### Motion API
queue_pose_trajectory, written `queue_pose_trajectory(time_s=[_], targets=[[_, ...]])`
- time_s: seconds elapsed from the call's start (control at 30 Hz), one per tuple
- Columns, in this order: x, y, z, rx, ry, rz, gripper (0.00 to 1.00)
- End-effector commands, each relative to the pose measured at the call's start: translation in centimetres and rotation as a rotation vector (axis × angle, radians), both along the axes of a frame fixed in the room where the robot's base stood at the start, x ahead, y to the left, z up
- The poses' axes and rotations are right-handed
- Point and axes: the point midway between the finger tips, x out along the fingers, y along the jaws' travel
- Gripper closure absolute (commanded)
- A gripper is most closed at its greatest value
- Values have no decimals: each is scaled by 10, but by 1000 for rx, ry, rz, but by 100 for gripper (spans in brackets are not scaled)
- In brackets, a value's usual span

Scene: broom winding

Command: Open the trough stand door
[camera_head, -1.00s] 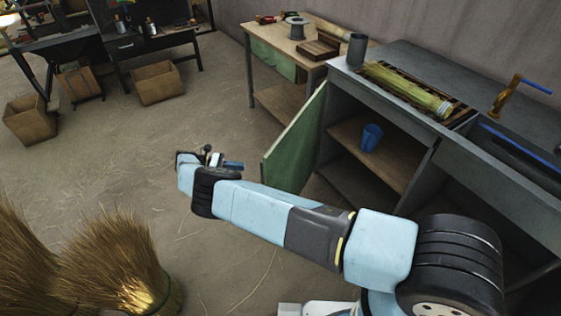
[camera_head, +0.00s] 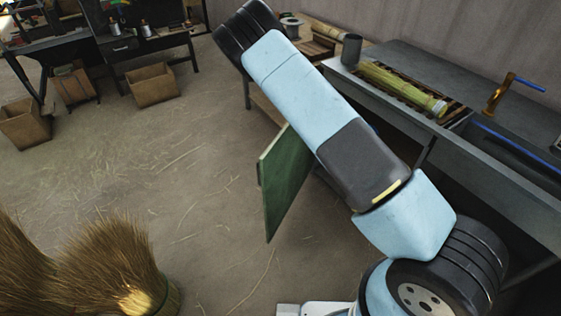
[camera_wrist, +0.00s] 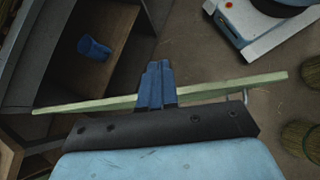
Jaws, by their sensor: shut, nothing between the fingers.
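The trough stand (camera_head: 395,115) is a grey bench with a cabinet below. Its green door (camera_head: 283,185) stands swung out from the cabinet, its lower part in view and the rest behind my arm in the head view. In the wrist view the door (camera_wrist: 215,89) appears edge-on as a thin pale green strip, with a small handle (camera_wrist: 245,97) on its near side. My gripper (camera_wrist: 158,68) is shut and empty. Its blue fingers cross over the door's edge in the wrist view, tips toward the cabinet side; contact cannot be told. My arm hides the gripper in the head view.
A blue cup (camera_wrist: 93,48) lies on the cabinet shelf. A straw bundle (camera_head: 400,88) and a grey cup (camera_head: 351,48) are on the stand's top. Brooms (camera_head: 110,265) stand at lower left. Floor left of the door is clear.

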Motion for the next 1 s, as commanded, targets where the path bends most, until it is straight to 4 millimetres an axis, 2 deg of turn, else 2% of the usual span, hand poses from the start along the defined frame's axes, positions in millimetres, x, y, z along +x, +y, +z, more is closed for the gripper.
queue_pose_trajectory(time_s=[0.07, 0.17, 0.37, 0.47, 0.6, 0.7, 0.83, 1.0], targets=[[6, -27, 5, 30, -29, -27, 100], [14, -60, -4, 53, -68, -36, 100], [31, -126, -50, 84, -136, 1, 100], [39, -160, -83, 105, -165, 41, 100], [43, -209, -143, 160, -204, 116, 100], [39, -238, -189, 229, -230, 175, 100], [27, -263, -244, 348, -264, 247, 100], [-3, -271, -306, 555, -313, 315, 100]])
